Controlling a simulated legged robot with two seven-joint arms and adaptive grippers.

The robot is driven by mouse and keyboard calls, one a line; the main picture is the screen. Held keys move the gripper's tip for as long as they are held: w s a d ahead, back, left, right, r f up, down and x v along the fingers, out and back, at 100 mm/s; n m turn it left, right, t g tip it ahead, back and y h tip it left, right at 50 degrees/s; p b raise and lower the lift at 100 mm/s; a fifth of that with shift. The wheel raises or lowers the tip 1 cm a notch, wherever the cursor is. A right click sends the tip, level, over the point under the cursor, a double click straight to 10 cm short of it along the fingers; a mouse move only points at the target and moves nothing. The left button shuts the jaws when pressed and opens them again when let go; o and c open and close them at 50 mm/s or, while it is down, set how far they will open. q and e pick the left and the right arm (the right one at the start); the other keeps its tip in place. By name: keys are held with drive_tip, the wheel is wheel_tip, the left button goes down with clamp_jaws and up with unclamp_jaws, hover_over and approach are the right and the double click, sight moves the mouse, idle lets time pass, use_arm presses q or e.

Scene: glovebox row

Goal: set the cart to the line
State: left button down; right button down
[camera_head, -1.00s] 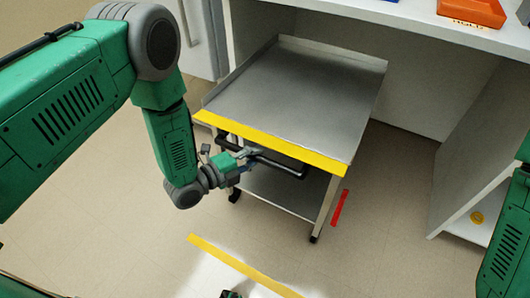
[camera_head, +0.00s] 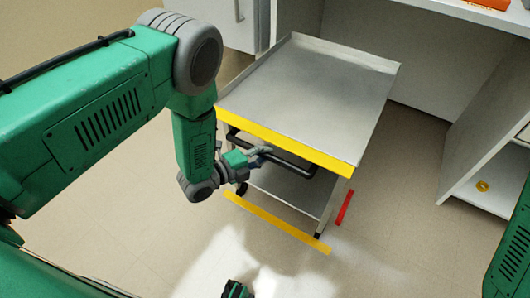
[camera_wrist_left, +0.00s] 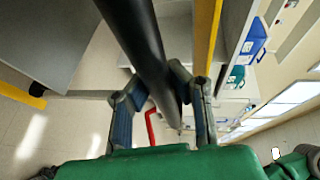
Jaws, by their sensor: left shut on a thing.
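The cart (camera_head: 310,90) is a grey metal trolley with a raised rim, a yellow front edge and a lower shelf. Its black handle (camera_head: 293,168) runs below the yellow edge and also crosses the left wrist view (camera_wrist_left: 140,40). My left gripper (camera_head: 262,152) is shut on the handle, its fingers on either side of the bar in the wrist view. The yellow floor line (camera_head: 275,222) lies just in front of the cart, roughly parallel to its front edge. The front right wheel (camera_head: 318,235) is close to the line; I cannot tell whether they touch.
A red bar (camera_head: 344,207) sits low beside the cart's right front leg. A white bench with an open bay stands behind, with a side panel (camera_head: 475,125) and low shelf at right. A white cabinet (camera_head: 232,20) is behind left. Floor in front is clear.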

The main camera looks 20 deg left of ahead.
use_arm(q)
drive_tip(key=shift+f, duration=0.1)
drive_tip(key=c, duration=1.4)
unclamp_jaws()
drive_tip(key=shift+a, duration=0.1)
drive_tip(key=shift+s, duration=0.1)
drive_tip(key=v, duration=1.1)
drive_tip(key=shift+s+a, duration=0.25)
drive_tip(key=shift+s, duration=0.05)
